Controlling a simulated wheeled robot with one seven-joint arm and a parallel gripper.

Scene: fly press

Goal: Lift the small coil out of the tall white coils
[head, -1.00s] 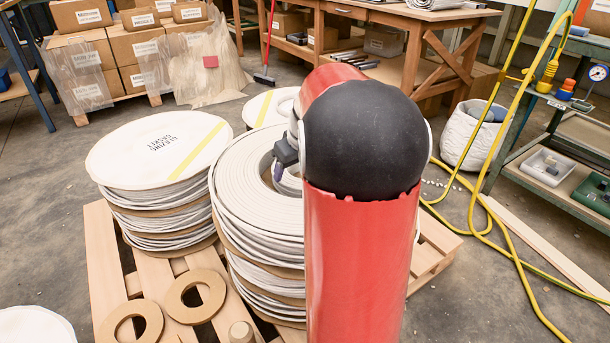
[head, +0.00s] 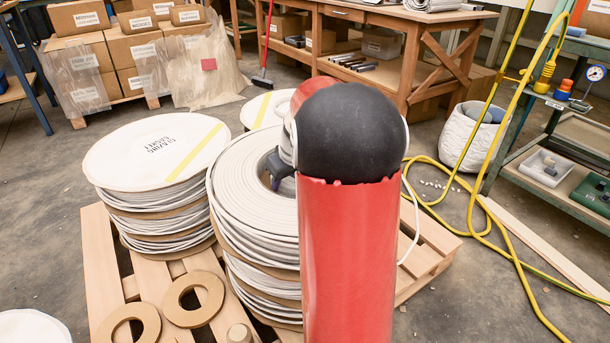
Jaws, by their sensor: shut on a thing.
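The tall stack of white coils (head: 228,205) stands on the pallet, its round centre opening partly showing. My red and black arm covers its right side. My gripper (head: 275,182) shows only in part, as a dark finger at the left of the arm, over the centre opening. It is shut on the small coil, but the coil and the grip are mostly hidden behind the arm. I cannot tell how high the small coil is. A thin white curved strand shows at the right of the arm; I cannot tell what it belongs to.
A second stack (head: 150,165) with a round white lid stands close on the left. Another lidded stack (head: 262,108) is behind. Cardboard rings (head: 195,320) lie on the wooden pallet (head: 103,250). A yellow hose (head: 473,190) and a green shelf cart (head: 565,165) are on the right.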

